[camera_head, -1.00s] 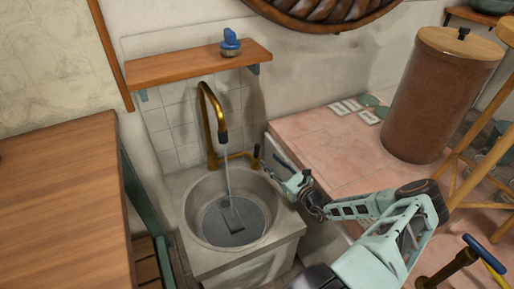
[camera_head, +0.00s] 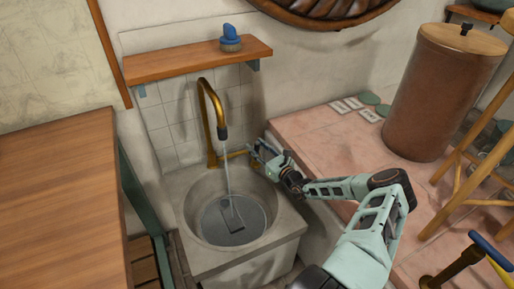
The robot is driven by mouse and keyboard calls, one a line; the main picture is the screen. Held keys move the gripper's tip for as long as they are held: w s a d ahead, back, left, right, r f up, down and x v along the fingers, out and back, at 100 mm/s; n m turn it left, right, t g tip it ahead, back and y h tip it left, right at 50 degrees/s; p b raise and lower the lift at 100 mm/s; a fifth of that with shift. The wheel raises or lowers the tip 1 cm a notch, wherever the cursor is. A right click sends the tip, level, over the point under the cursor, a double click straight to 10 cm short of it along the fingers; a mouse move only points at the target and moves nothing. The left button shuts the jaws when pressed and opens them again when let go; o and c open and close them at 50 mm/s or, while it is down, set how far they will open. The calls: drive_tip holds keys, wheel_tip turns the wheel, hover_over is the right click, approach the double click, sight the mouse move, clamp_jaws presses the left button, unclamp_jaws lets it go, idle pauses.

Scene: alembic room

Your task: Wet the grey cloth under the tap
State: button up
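A brass tap (camera_head: 207,120) with a dark spout end stands behind the round grey basin (camera_head: 187,212). A thin stream of water (camera_head: 228,172) runs from the spout into the basin. A dark grey, flat, oblong piece, which looks like the grey cloth (camera_head: 236,218), lies on the basin floor where the stream comes down. My gripper (camera_head: 258,156) is at the tap's side handle, right of the spout and above the basin's back right rim. The fingers cover the handle, and whether they touch it or grip it is too small to tell. The gripper is not on the cloth.
A wooden shelf (camera_head: 190,63) with a blue-topped brush (camera_head: 230,40) hangs above the tap. A wooden counter (camera_head: 55,200) is at the left. A pink tiled counter (camera_head: 320,145) with a large brown lidded jar (camera_head: 432,95) is at the right. A wooden stool (camera_head: 470,165) stands at the far right.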

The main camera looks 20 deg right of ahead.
clamp_jaws()
drive_tip(key=shift+r, duration=0.1)
drive_tip(key=shift+w+r+p, duration=0.15)
drive_tip(key=shift+r+p, duration=0.05)
drive_tip(key=shift+p, duration=0.5)
drive_tip(key=shift+w+a+r+g+p, duration=0.2)
drive_tip(key=shift+g+p, duration=0.4)
drive_tip(key=shift+p, duration=0.5)
drive_tip(key=shift+w+d+f+g+p, duration=0.1)
drive_tip(key=shift+w+g+p, duration=0.3)
drive_tip(key=shift+p, duration=0.5)
drive_tip(key=shift+w+f+g+h+p, duration=0.1)
drive_tip(key=shift+f+g+h+p, duration=0.2)
drive_tip(key=shift+g+p, duration=0.1)
